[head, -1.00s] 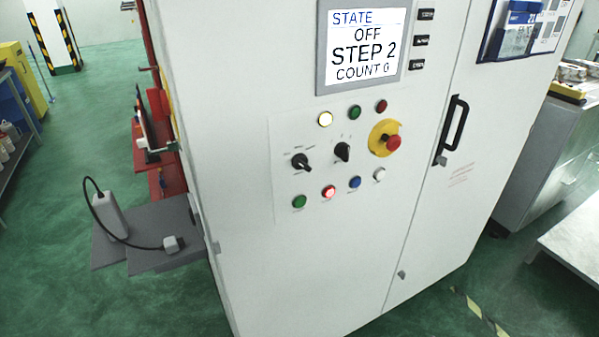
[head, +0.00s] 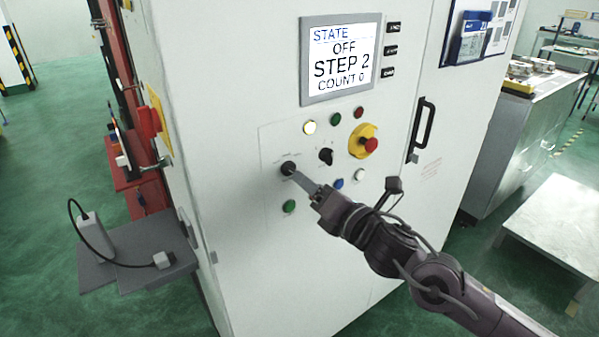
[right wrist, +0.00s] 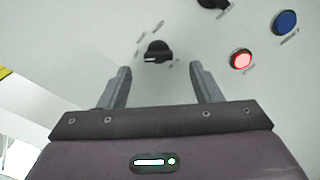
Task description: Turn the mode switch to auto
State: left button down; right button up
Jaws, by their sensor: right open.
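The white control cabinet carries two black rotary switches. The left switch (head: 288,168) has several small labels around it, too small to read, and the gripper is at it; the other switch (head: 326,156) is to its right. My right gripper (head: 297,175) reaches in from the lower right. The fingers appear apart from the knob. The screen (head: 341,58) reads STATE OFF, STEP 2, COUNT 0. My left gripper is out of view.
A red emergency stop (head: 370,145) on a yellow base is at the panel's right. A lit red button (right wrist: 241,59) and a blue button (right wrist: 286,22) are near the right finger. A door handle (head: 421,128) is farther right. A grey shelf (head: 140,245) juts out left.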

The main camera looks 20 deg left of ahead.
aim_at(291, 170)
jog(key=p+x, duration=0.1)
jog(key=x, duration=0.3)
jog(key=shift+w+a, duration=0.2)
jog(key=shift+a, duration=0.1)
jog(key=c, duration=1)
